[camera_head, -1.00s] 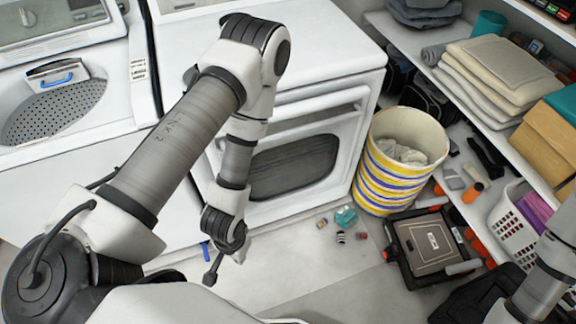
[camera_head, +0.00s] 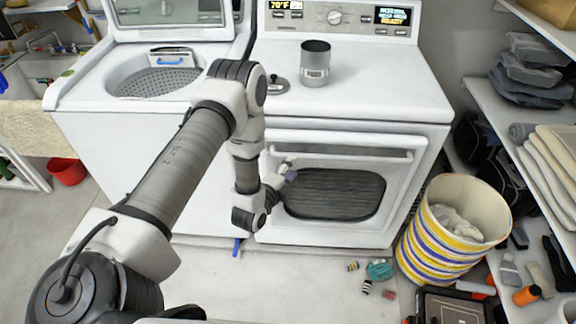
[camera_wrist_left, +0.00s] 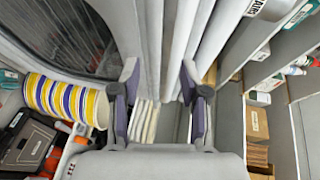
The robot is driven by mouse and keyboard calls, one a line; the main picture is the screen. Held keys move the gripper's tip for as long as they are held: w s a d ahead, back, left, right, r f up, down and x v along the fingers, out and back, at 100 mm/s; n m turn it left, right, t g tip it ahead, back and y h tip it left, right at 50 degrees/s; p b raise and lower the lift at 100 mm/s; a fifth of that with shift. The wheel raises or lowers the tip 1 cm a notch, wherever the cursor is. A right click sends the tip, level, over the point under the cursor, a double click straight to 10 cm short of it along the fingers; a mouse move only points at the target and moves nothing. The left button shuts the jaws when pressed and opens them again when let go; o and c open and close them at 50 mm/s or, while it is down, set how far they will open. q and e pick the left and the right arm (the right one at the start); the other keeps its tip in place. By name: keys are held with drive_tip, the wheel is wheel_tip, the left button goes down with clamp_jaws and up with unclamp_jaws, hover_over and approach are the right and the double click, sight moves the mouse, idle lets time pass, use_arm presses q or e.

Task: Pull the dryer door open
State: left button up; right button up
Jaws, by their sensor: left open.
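The white dryer door (camera_head: 272,215) looks shut on the front of the dryer (camera_head: 400,98). It has a dark ribbed window (camera_head: 335,195) and a white bar handle (camera_head: 345,152) along its top. My left gripper (camera_head: 288,168) is in front of the door's upper left part, just below the handle's left end. In the left wrist view, my left gripper (camera_wrist_left: 160,92) is open, its two purple-padded fingers apart. White bars of the handle and door edge run up the picture beyond and between the fingertips. I cannot tell whether anything touches. My right gripper is out of view.
A striped basket (camera_head: 425,240) stands right of the dryer, with shelves (camera_head: 535,150) beyond. A washer (camera_head: 85,150) stands left. Small items, including a teal one (camera_head: 380,269), lie on the floor. A grey can (camera_head: 314,65) stands on the dryer.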

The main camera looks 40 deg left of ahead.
sight(295, 154)
use_arm(q)
drive_tip(key=shift+n+y, duration=0.3)
drive_tip(key=x, duration=0.2)
drive_tip(key=a+x, duration=0.1)
drive_tip(key=x, duration=0.4)
drive_tip(key=shift+s+a+f+p, duration=0.1)
drive_tip(key=shift+a+f+p, duration=0.15)
drive_tip(key=shift+f+p, duration=0.1)
drive_tip(key=shift+w+a+f, duration=0.25)
drive_tip(key=shift+r, duration=0.1)
clamp_jaws()
